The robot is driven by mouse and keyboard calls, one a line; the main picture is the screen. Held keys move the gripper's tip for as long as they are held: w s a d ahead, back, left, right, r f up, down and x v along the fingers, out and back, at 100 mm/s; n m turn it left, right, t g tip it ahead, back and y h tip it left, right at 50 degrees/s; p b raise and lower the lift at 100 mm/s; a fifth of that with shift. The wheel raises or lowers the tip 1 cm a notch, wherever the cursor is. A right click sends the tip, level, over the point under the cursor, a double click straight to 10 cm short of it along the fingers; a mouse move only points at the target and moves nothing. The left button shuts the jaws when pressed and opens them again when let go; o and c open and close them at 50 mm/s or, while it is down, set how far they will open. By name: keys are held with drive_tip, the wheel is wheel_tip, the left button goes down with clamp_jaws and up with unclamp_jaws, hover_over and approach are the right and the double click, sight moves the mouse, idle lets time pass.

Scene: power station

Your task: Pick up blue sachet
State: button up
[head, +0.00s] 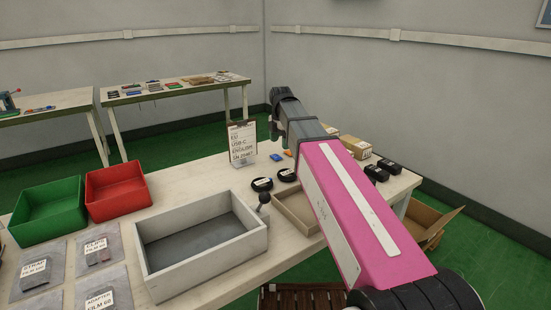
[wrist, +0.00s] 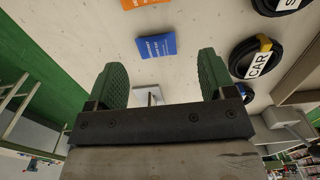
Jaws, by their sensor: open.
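The blue sachet (wrist: 157,47) lies flat on the pale tabletop in the wrist view, with small white print on it. In the head view the blue sachet (head: 276,157) is a small patch beside the sign stand. My gripper (wrist: 162,76) is open and empty, its two green ribbed fingers wide apart. In the wrist view the sachet shows beyond the fingertips, between their lines, and apart from them. In the head view my pink arm reaches over the table and the fingers cannot be made out.
An orange sachet (wrist: 145,3) lies close to the blue one. Coiled black cables (wrist: 257,58) lie to the right in the wrist view. A sign stand (head: 242,142), a grey bin (head: 150,262), a shallow tray (head: 290,222) and small boxes (head: 357,149) share the table.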

sight(278, 155)
drive_tip(key=shift+w+a+f, duration=0.1)
drive_tip(key=shift+a+f, duration=0.1)
drive_tip(key=shift+f, duration=1.3)
drive_tip(key=shift+w+a+f, duration=0.1)
drive_tip(key=shift+a+f, duration=0.05)
drive_tip(key=shift+f, duration=1.3)
drive_tip(key=c, duration=1)
